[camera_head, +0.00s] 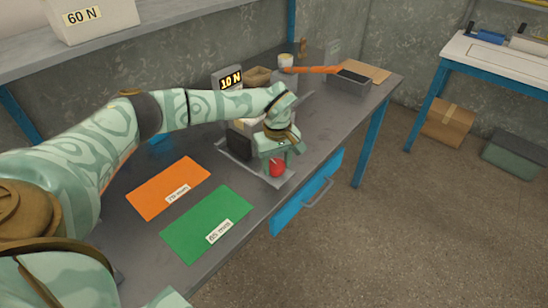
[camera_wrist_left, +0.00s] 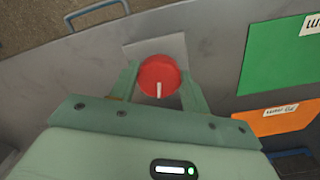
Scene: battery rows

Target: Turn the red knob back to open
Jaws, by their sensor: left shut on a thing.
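The red knob (camera_head: 277,168) is at the front of a grey plate on the workbench, under my left gripper (camera_head: 273,160). In the left wrist view the round red knob (camera_wrist_left: 159,76) has a white pointer line toward the bottom of the picture. My left gripper (camera_wrist_left: 160,88) is shut on it, one finger on each side. The knob's mount is mostly hidden. My right gripper is not in view.
An orange mat (camera_head: 165,188) and a green mat (camera_head: 205,225) lie to the left on the bench. A "10 N" sign (camera_head: 231,80), a jar (camera_head: 285,75) and a grey tray (camera_head: 350,83) stand behind. A blue drawer (camera_head: 300,200) is below the bench edge.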

